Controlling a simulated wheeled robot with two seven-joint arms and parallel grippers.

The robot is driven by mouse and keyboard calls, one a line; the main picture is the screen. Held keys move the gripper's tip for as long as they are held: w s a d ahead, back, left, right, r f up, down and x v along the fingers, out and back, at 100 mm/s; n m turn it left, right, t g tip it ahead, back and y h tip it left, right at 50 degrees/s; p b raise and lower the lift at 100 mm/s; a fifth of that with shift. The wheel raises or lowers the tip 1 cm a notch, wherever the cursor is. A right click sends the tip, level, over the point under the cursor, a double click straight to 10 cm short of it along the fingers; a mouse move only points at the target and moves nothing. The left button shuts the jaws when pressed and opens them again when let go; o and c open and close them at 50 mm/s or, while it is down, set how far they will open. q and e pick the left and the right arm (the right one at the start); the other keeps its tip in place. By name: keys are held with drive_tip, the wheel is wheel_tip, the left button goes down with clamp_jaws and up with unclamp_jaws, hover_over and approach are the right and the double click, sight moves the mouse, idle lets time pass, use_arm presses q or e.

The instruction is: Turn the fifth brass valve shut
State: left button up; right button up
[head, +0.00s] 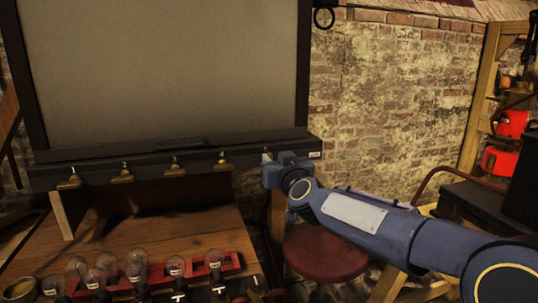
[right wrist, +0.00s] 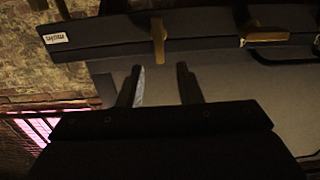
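A dark ledge (head: 100,168) under a large grey panel carries a row of small brass valves with numbered tags. The fifth valve is hidden there behind my right gripper (head: 272,168), which is at the ledge's right end. In the right wrist view, the fifth brass valve (right wrist: 158,40) has its handle pointing across the ledge, and the fourth valve (right wrist: 264,36) lies to its right. My right gripper (right wrist: 158,84) is open and empty, its fingertips just short of the fifth valve. My left gripper is out of view.
A red round stool (head: 325,254) stands under my right arm. A brick wall (head: 385,100) is behind.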

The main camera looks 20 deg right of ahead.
sight(271, 155)
drive_tip(key=w, duration=0.5)
drive_tip(key=shift+a+f, duration=0.1)
clamp_jaws()
